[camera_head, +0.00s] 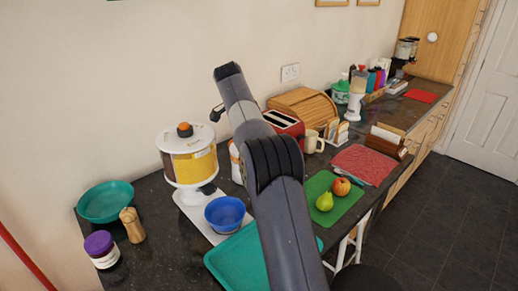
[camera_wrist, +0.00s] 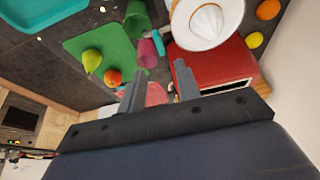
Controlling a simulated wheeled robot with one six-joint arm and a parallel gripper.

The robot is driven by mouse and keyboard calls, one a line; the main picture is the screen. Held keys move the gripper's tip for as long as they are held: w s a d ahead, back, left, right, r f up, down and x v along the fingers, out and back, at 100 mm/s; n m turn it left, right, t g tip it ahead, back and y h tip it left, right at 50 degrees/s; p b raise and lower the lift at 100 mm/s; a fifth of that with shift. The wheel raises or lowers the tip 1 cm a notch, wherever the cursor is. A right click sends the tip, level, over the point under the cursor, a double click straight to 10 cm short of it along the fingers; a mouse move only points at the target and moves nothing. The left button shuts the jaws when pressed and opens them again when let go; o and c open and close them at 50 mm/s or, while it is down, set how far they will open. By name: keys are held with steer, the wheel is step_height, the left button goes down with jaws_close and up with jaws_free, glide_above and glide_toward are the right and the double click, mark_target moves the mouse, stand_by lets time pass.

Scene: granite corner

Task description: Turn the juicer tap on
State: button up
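A white and yellow drum-shaped appliance (camera_head: 190,160) with an orange-brown knob on top stands at the left; it looks like the juicer. A small spout shows low on its front right, beside a blue bowl (camera_head: 228,214); the tap's setting cannot be made out. In the wrist view, a white bowl with a ridged cone (camera_wrist: 207,22) is at the top; I cannot tell whether it belongs to the same appliance. My gripper (camera_wrist: 158,88) has its two fingers apart with nothing gripped. In the head view my arm hides most of the gripper.
A red toaster (camera_wrist: 220,65) lies close to the fingers in the wrist view. A pear (camera_head: 325,202) and apple (camera_head: 341,187) are on a green board (camera_head: 347,208). A teal tray (camera_head: 235,262) is at the front.

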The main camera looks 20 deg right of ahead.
steer(key=x, duration=0.9)
steer(key=shift+f, duration=0.2)
jaws_close()
